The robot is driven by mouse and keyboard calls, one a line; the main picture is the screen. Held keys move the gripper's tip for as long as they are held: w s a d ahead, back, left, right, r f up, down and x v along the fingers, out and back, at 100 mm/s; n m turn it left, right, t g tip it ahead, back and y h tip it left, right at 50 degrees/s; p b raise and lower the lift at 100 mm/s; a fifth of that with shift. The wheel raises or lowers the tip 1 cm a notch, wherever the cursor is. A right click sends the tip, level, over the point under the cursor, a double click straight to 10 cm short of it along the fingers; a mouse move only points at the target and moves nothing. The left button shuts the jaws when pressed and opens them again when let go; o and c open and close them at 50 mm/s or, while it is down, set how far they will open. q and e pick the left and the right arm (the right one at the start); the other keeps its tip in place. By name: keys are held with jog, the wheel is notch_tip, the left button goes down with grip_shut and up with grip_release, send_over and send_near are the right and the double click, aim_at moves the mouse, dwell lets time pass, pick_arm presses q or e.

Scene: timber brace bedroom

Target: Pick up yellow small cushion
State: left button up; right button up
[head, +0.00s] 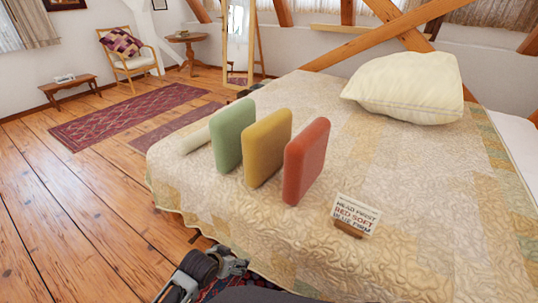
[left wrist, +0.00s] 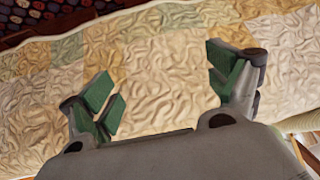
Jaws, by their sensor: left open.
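The yellow small cushion (head: 267,148) stands upright on the bed (head: 420,215). It is between a green cushion (head: 234,135) on its left and a red cushion (head: 307,160) on its right. My left gripper (head: 232,265) is low in the head view, beside the bed's near edge and apart from the cushions. In the left wrist view, my left gripper (left wrist: 165,85) has its green-padded fingers spread, with only quilt between them. No cushion shows in that view. My right gripper is not in view.
A small sign (head: 356,216) in a wooden stand is on the quilt, right of the red cushion. A cream roll (head: 195,139) lies left of the green cushion. A large pillow (head: 405,88) lies at the back. The quilt in front of the cushions is clear.

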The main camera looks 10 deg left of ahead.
pick_arm(q)
jog(key=w+a+r+m+t+h+b, duration=0.1)
jog(key=w+a+r+t+h, duration=0.1)
jog(key=w+r, duration=0.7)
jog(key=w+a+r+m+t+h+b, duration=0.1)
jog(key=w+a+r+t+h+b, duration=0.1)
jog(key=w+r+t+h, duration=0.2)
jog(key=w+r+t, duration=0.3)
jog(key=w+r, duration=0.1)
jog(key=w, duration=0.1)
jog(key=shift+a+r+h, duration=0.3)
jog(key=shift+a+r, duration=0.05)
jog(key=shift+r, duration=0.05)
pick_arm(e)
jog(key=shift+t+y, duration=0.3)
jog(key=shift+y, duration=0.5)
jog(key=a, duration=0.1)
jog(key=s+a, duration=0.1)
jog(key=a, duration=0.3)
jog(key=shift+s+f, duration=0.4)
pick_arm(q)
jog(key=shift+w+b, duration=0.15)
jog(key=shift+b, duration=0.15)
